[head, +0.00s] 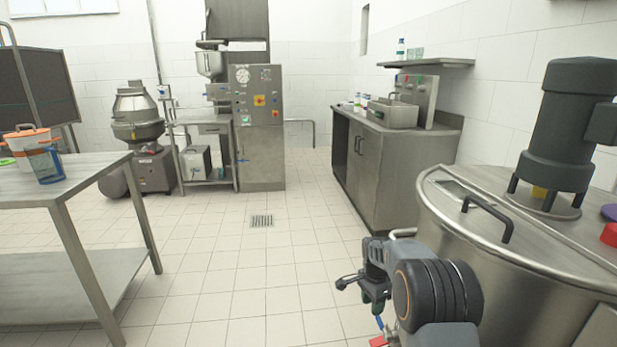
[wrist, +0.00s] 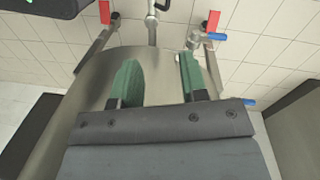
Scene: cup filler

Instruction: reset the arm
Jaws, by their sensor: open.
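My gripper (head: 363,287) shows at the lower right of the head view, beside the large steel tank (head: 440,218) and above the tiled floor. In the wrist view, my gripper (wrist: 158,78) has its two green fingers apart with nothing between them. The tank's steel wall (wrist: 95,95) lies behind the fingers there. Pipes and valves with red handles (wrist: 213,20) and blue handles show beyond the fingertips, apart from them.
A steel table (head: 75,195) at left holds an orange bucket (head: 28,137) and a blue jug (head: 46,165). A cabinet counter (head: 372,170) stands along the right wall. A control cabinet (head: 257,120) stands at the back. The middle floor is clear around a drain (head: 262,221).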

